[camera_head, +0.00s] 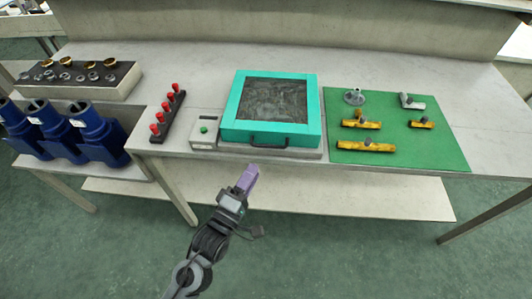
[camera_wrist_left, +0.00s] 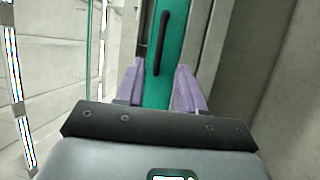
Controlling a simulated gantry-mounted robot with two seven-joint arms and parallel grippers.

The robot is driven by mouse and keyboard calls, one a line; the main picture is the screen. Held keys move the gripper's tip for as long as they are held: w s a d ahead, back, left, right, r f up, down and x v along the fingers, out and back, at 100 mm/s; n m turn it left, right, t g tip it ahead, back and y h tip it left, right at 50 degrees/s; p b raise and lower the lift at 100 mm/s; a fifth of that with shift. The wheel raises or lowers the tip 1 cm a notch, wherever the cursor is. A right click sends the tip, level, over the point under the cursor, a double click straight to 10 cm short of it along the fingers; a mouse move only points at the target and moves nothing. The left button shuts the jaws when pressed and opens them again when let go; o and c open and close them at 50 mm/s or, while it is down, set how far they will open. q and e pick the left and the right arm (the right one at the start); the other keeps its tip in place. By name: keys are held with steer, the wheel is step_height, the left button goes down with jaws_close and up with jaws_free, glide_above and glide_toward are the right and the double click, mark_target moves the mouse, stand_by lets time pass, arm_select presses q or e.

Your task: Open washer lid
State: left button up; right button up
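The washer is a teal-framed box (camera_head: 314,122) with a flat lid around a dark, see-through window (camera_head: 272,99). The lid lies flat and looks closed. A dark bar handle (camera_head: 268,140) sits on its front edge. My left gripper (camera_head: 247,178) has purple fingers and is in front of and below the bench edge, short of the handle. In the left wrist view the fingers (camera_wrist_left: 158,84) stand apart with nothing between them. The handle (camera_wrist_left: 161,42) shows ahead of them on the teal front (camera_wrist_left: 178,40). My right gripper is out of view.
A control box with a green button (camera_head: 204,130) stands left of the washer, beside a rack of red-topped pieces (camera_head: 157,129). A green mat (camera_head: 436,150) with yellow and metal fittings lies right. Blue pump bodies (camera_head: 97,135) stand far left. Space before the bench is clear.

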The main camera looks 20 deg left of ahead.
arm_select(q)
steer(key=w, duration=0.3)
steer(key=w+r+b, duration=0.1)
steer(key=w, duration=0.1)
steer(key=w+d+b, duration=0.1)
steer(key=w, duration=0.2)
steer(key=shift+w+r, duration=0.25)
steer(key=shift+w, duration=0.1)
jaws_close()
